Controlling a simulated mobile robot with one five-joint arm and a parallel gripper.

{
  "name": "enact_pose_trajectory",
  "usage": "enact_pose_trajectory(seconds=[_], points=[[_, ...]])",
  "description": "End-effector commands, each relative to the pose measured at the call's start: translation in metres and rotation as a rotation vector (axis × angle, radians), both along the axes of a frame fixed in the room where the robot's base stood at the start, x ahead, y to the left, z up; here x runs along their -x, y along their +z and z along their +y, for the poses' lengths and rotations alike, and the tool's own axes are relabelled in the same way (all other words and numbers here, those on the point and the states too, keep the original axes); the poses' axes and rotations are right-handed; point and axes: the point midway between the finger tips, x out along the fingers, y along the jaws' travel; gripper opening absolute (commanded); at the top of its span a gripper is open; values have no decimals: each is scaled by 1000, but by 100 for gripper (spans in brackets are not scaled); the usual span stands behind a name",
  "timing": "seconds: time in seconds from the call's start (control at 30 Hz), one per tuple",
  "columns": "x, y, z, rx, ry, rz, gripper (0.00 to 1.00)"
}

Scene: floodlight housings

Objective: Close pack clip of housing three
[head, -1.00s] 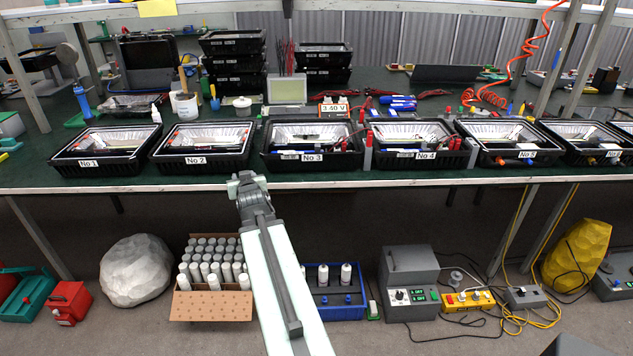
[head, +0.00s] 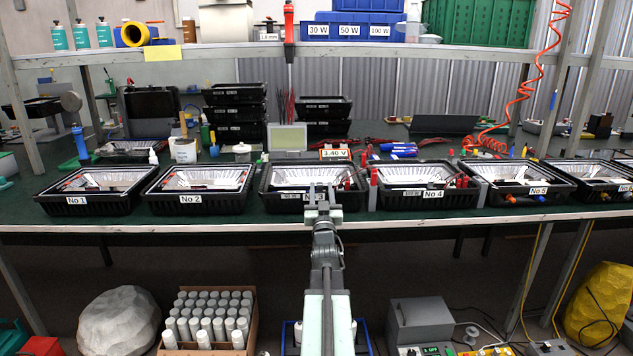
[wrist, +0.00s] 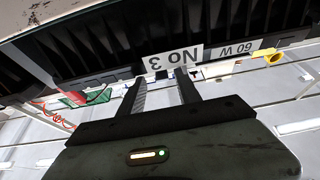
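Housing three (head: 290,194) is a black open-topped tray with a shiny silver inside, labelled "No 3", on the bench. My gripper (head: 321,188) is in front of its front wall and covers part of the label. In the wrist view, two dark fingers (wrist: 159,78) are apart with nothing between them. The front wall of housing three (wrist: 95,50) and its upside-down "No 3" label (wrist: 172,57) lie just beyond the fingertips. I cannot tell whether they touch. The pack clip cannot be made out in either view.
Housing two (head: 200,202) stands left and housing four (head: 420,198) close on the right, with red-handled parts (head: 373,185) in the gap. The bench's front edge (head: 180,228) runs below.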

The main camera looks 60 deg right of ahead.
Motion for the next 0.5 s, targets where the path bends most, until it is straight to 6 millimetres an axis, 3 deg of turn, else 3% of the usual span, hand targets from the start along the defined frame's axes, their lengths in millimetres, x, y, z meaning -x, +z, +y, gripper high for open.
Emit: enact_pose_trajectory(seconds=[0.1,0.37,0.5], points=[[-5,10,-16,1,0,1,40],[-7,9,-16,0,3,0,40],[-6,9,-17,0,2,1,7]])
